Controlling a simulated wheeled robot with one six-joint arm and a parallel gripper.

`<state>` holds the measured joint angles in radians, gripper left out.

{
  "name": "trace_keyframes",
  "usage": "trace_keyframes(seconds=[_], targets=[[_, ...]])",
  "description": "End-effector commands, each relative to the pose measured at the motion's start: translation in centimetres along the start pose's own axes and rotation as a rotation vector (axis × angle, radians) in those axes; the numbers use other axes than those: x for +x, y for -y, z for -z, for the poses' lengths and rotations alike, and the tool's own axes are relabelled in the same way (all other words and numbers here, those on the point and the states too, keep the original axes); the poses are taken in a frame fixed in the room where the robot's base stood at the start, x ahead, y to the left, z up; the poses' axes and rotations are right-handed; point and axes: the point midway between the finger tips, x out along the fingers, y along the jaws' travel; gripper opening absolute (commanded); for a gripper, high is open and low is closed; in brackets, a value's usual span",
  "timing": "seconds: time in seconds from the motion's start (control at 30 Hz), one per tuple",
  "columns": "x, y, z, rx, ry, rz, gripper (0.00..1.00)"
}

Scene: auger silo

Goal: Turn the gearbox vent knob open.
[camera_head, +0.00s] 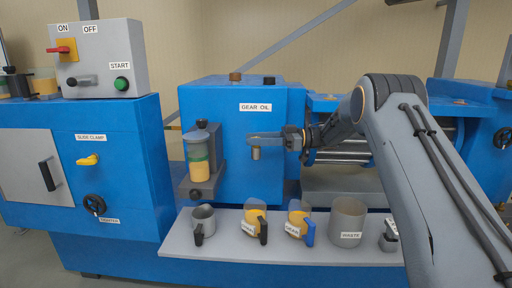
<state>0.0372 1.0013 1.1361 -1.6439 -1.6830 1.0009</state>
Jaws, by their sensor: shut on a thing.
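The blue gearbox (225,120) labelled GEAR OIL stands in the middle of the view. On its top are a brown round cap or knob (235,76) and a smaller dark one (269,80); no label tells which is the vent knob. My gripper (256,139) is in front of the gearbox face, below the label and below both top pieces. I cannot tell whether this piece touches the gearbox.
A sight glass (198,158) with amber liquid stands left of my gripper. The grey shelf (185,245) below holds a metal mug (203,218), two oil jugs (253,219) (298,219) and a WASTE container (347,217). A control box (110,62) is at left.

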Motion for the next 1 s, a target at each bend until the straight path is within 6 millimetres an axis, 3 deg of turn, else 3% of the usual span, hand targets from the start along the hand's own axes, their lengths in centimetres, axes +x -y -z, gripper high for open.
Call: trace_keyframes(seconds=[0.63, 0.67, 0.73, 0.77, 1.0], targets=[[0.05, -0.03, 0.20, -0.002, -0.002, 0.041, 0.10], [0.05, -0.03, 0.21, -0.003, -0.002, 0.041, 0.36], [0.05, -0.03, 0.19, -0.002, -0.002, 0.041, 0.47], [0.05, -0.02, 0.18, -0.002, -0.002, 0.041, 0.51], [0.04, -0.01, 0.10, -0.001, -0.001, 0.041, 0.51]])
